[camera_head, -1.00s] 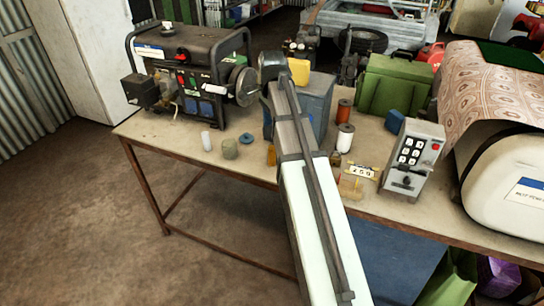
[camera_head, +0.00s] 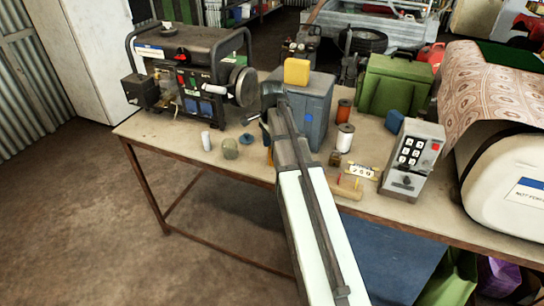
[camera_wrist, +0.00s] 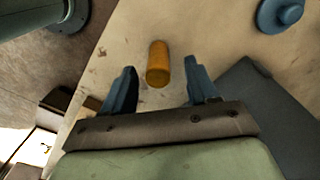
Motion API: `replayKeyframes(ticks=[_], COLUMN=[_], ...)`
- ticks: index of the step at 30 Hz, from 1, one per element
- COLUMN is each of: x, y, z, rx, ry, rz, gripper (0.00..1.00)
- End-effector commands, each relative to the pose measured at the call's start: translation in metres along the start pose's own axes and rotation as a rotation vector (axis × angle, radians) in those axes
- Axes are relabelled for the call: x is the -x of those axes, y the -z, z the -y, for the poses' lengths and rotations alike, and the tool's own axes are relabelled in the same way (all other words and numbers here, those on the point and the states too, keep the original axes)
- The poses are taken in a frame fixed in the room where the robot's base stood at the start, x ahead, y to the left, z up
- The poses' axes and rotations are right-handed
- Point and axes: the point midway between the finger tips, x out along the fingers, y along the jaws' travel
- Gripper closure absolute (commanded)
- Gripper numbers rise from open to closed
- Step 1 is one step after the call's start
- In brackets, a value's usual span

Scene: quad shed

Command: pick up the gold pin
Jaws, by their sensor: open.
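The gold pin (camera_wrist: 158,62) is a short orange-gold cylinder on the tan bench top. In the wrist view it lies between the lines of my two fingers, a little beyond them, with a gap on each side. In the head view only a thin gold sliver of it (camera_head: 270,156) shows at the left edge of my arm. My gripper (camera_wrist: 160,72) has its blue-grey fingers apart and nothing between them. I cannot tell the height of the fingertips above the bench.
A blue disc (camera_wrist: 280,12), a green cylinder (camera_head: 230,148) and a white cylinder (camera_head: 206,140) stand left of the pin. A grey-blue box (camera_head: 318,105) with a yellow block (camera_head: 297,71) is behind my arm. Thread spools (camera_head: 345,138) and a keypad box (camera_head: 411,158) stand to the right.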

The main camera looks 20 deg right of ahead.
Motion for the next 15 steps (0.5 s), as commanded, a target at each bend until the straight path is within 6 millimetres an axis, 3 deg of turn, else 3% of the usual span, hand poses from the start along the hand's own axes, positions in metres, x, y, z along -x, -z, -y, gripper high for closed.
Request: replayKeyframes(ticks=[10,15], x=[-0.038,-0.047], y=[0.001,0.001], z=[-0.003,-0.003], rx=[0.000,0.000], ry=[-0.001,0.000], rz=[0.000,0.000], gripper=[0.42,0.42])
